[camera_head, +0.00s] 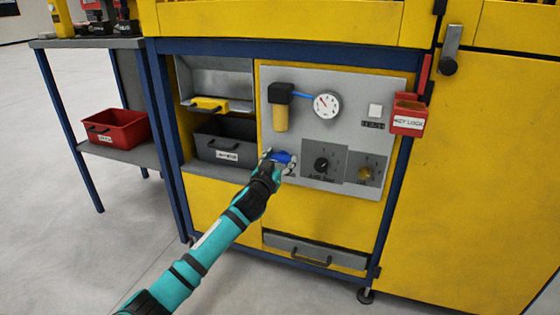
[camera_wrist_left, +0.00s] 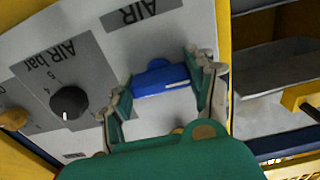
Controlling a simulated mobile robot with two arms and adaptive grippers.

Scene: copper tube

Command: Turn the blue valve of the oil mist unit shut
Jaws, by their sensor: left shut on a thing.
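The blue valve (camera_head: 282,158) is on the grey panel (camera_head: 345,84) of the yellow machine, at the panel's lower left. My left gripper (camera_head: 279,162) reaches up to it from below and is shut on it. In the left wrist view the blue valve (camera_wrist_left: 160,79) lies between the two fingers of the left gripper (camera_wrist_left: 160,92). Its handle lies roughly crosswise between the fingers, slightly tilted. Part of the valve is hidden by the gripper in the head view. My right gripper is in neither view.
Right of the valve are a black knob (camera_head: 321,163) and a brass-coloured knob (camera_head: 364,174). Above are a gauge (camera_head: 327,105) and a yellow-and-black filter (camera_head: 280,112). A grey bin (camera_head: 225,143) stands in the shelf opening to the left. A drawer handle (camera_head: 310,257) is below.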

